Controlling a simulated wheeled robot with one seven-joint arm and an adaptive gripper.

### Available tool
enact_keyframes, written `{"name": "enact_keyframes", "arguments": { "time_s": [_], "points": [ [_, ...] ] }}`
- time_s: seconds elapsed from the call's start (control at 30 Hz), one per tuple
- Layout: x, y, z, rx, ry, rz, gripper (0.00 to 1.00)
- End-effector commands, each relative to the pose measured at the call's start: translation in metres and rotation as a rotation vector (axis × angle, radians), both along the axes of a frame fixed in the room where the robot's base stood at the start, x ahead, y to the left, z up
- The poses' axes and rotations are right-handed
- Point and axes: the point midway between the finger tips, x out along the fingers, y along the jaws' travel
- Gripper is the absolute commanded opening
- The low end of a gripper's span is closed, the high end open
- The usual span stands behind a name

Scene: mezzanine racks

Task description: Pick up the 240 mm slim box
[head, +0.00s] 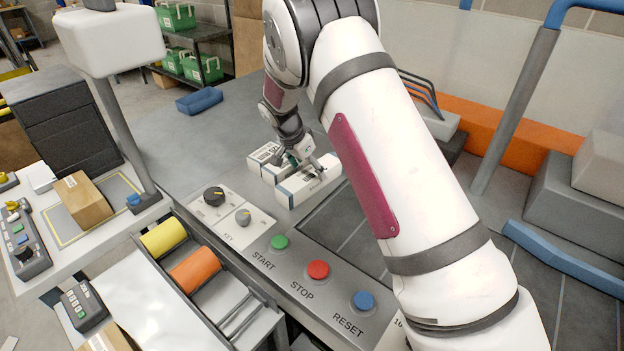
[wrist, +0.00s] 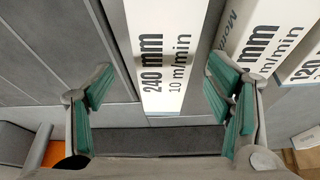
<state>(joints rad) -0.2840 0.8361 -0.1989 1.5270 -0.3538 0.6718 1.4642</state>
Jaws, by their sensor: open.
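The 240 mm slim box (wrist: 163,62) is white with black print reading "240 mm 10 m/min". In the wrist view it lies between my open fingers, nearer the right one, with gaps at both sides. My gripper (wrist: 158,100) has two green-padded fingers and holds nothing. In the head view my gripper (head: 301,163) is low over a group of white boxes, and the nearest box (head: 307,185) appears to be the 240 mm one. My fingers partly cover the boxes there, so contact cannot be told.
A second white box (wrist: 262,35) stands close on the right, behind my right finger, and another marked "120" (wrist: 303,68) is beyond it. The control panel (head: 290,262) with green, red and blue buttons lies in front. A blue tray (head: 199,101) sits farther back on the grey surface.

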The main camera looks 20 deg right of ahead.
Motion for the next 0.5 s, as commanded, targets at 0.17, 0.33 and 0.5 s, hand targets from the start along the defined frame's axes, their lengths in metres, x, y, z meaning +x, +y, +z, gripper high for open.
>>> {"name": "enact_keyframes", "arguments": {
  "time_s": [0.17,0.33,0.5],
  "points": [
    [0.006,-0.006,-0.022,-0.001,0.003,-0.001,0.73],
    [0.011,-0.012,-0.041,0.0,0.002,-0.001,0.73],
    [0.013,-0.014,-0.046,0.0,0.0,0.0,0.73]
  ]
}}
